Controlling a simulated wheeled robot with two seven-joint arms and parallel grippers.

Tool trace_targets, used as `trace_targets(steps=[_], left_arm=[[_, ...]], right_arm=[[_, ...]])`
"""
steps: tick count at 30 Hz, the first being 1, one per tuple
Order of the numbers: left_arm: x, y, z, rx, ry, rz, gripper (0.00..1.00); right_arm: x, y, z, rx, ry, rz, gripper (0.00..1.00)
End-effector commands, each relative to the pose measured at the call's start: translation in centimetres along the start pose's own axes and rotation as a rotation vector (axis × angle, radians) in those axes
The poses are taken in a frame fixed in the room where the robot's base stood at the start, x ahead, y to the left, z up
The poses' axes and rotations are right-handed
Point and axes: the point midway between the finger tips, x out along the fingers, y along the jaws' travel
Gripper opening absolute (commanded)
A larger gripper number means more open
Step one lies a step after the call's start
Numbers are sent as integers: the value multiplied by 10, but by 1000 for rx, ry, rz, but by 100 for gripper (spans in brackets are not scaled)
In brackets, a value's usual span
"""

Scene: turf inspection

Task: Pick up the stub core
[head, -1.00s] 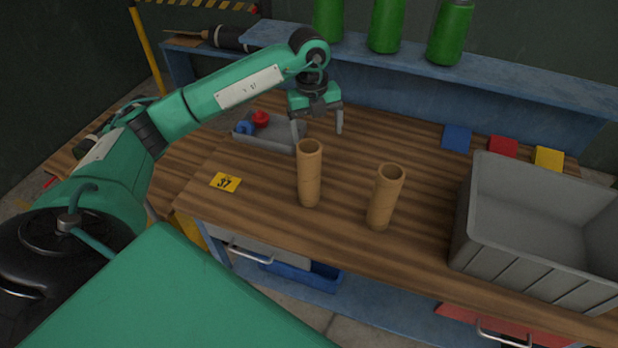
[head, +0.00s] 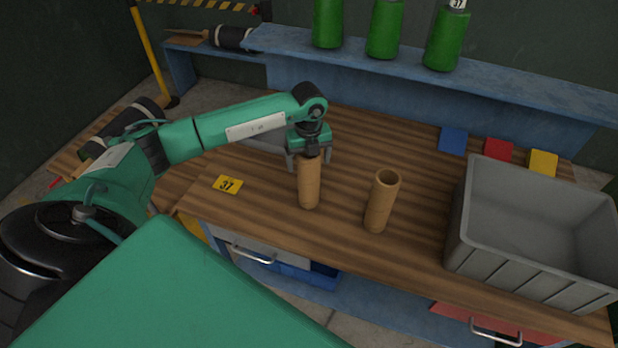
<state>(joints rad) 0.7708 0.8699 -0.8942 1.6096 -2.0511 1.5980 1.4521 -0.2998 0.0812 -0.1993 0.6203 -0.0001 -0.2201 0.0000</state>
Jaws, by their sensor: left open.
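Two brown, hollow, upright tubes stand on the wooden bench: a left tube (head: 309,188) and a right tube (head: 381,205). They look alike, and I cannot tell from the picture which is the stub core. My left gripper (head: 308,162) is open at the top of the left tube, pointing down, with one finger showing on each side of it. The gripper hides the tube's top rim. I cannot tell whether the fingers touch it. The right tube's open top is in plain view, with nothing at it. My right gripper is not in view.
A grey bin (head: 530,225) stands at the right of the bench (head: 345,240). A grey tray (head: 262,143) is partly behind my left arm. Green bottles (head: 384,28) stand on the blue shelf (head: 490,80).

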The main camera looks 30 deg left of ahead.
Motion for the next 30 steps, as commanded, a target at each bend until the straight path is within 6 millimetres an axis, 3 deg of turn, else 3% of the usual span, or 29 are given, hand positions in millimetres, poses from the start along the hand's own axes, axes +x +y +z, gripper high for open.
trace_targets(steps=[1, 6, 14, 24, 25, 26, 30], left_arm=[[3, -1, -1, 0, 3, 3, 85], [22, 0, 0, 1, 1, 0, 85], [25, -1, 0, 1, 0, -1, 83], [25, 0, 0, 1, 0, 0, 16], [24, -1, 0, 1, 0, -1, 16], [24, -1, 0, 1, -1, -1, 10], [24, -1, 0, 1, -1, -1, 10]], right_arm=[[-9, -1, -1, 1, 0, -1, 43], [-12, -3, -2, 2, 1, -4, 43], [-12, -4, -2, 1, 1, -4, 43], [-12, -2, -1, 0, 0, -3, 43], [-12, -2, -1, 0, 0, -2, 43], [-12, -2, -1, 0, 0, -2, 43], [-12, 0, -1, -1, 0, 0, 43]])
